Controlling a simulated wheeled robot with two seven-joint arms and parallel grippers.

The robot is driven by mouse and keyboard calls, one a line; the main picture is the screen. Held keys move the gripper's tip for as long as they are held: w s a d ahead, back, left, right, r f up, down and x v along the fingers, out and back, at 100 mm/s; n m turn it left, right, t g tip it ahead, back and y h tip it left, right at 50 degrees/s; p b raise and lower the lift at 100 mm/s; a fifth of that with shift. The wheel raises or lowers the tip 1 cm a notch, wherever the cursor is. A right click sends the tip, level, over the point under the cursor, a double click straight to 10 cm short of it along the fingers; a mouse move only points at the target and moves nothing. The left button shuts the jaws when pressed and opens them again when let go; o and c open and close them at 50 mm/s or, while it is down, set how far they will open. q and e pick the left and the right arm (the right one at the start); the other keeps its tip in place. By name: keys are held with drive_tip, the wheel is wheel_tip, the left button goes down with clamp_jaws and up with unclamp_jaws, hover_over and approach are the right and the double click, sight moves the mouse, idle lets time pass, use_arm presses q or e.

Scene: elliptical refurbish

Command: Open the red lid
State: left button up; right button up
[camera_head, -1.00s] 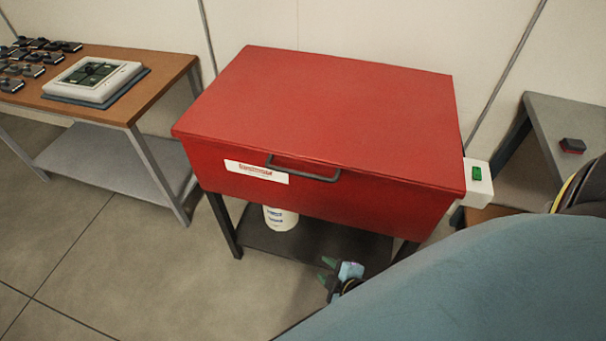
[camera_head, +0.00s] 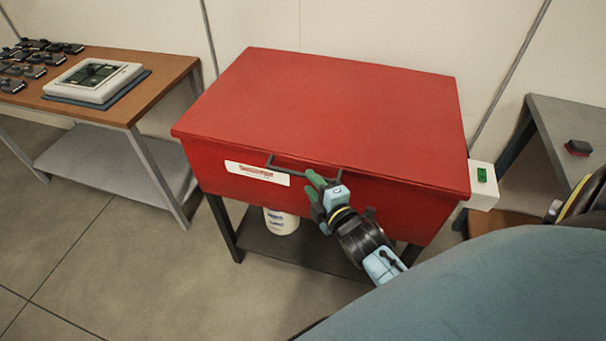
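The red lid (camera_head: 335,105) is closed on top of a red box standing on a dark frame. A dark bar handle (camera_head: 285,168) is on its front, right of a white label. My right gripper (camera_head: 312,190) is at the right part of the handle, its green fingertips just below and in front of the bar. The fingers look apart, with nothing seen between them. I cannot tell whether they touch the handle, whose right end is partly hidden by the gripper. My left gripper is not in view.
A white box with a green switch (camera_head: 481,175) sits on the red box's right side. A wooden table (camera_head: 150,90) with a white device (camera_head: 93,80) and several small dark parts stands left. A grey table (camera_head: 575,115) stands right. A white container (camera_head: 281,220) is underneath.

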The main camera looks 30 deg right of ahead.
sight(305, 177)
drive_tip(key=w, duration=0.5)
drive_tip(key=shift+d+f, duration=0.15)
drive_tip(key=shift+f, duration=0.2)
drive_tip(key=shift+s, duration=0.1)
clamp_jaws()
